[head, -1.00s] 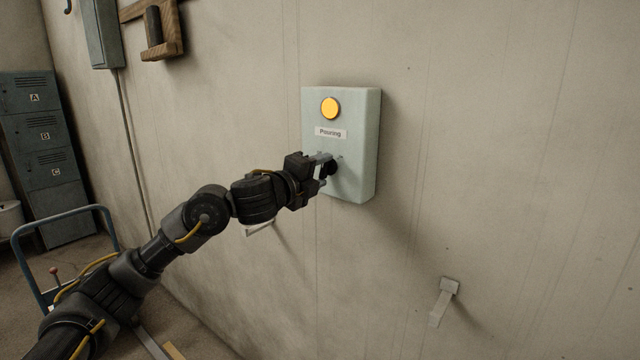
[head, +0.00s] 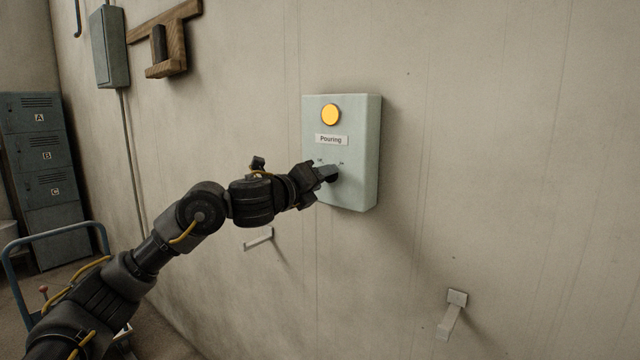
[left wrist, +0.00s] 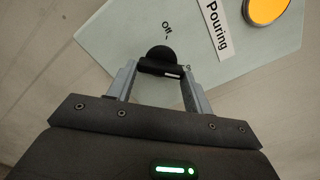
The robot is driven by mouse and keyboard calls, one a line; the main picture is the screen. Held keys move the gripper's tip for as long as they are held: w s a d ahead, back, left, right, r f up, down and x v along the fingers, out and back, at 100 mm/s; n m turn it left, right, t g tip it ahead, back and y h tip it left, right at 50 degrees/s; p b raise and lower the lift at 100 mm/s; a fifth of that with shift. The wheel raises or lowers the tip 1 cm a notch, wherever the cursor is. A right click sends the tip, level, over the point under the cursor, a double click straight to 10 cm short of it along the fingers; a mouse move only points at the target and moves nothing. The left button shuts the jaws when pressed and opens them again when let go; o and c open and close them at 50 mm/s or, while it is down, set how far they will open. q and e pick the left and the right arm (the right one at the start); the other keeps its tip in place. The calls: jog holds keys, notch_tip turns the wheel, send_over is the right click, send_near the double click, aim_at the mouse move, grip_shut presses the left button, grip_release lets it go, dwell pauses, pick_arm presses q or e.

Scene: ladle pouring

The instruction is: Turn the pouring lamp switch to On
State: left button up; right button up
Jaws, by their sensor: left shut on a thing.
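The pouring switch box (head: 366,150) is a pale green panel on the wall with a "Pouring" label and a lit orange lamp (head: 331,114). My left gripper (head: 329,174) is at the lower part of the panel, shut on the black switch knob (head: 333,177), which it mostly hides. In the left wrist view the knob (left wrist: 158,58) sits between the two fingertips of my left gripper (left wrist: 160,75). The white mark on its bar points toward the partly hidden "On" lettering, away from "Off". My right gripper is not in view.
A wall hook (head: 451,312) is at lower right and another bracket (head: 258,239) below my arm. Lockers (head: 40,180) and a blue-railed cart (head: 50,240) stand at left. A grey box (head: 110,45) and wooden bracket (head: 165,38) hang at upper left. The wall right of the panel is clear.

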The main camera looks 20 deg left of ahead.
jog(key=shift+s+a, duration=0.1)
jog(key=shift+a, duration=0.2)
pick_arm(q)
jog(key=o, duration=1)
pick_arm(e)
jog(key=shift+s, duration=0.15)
pick_arm(q)
jog(key=b+v, duration=0.1)
jog(key=v, duration=1)
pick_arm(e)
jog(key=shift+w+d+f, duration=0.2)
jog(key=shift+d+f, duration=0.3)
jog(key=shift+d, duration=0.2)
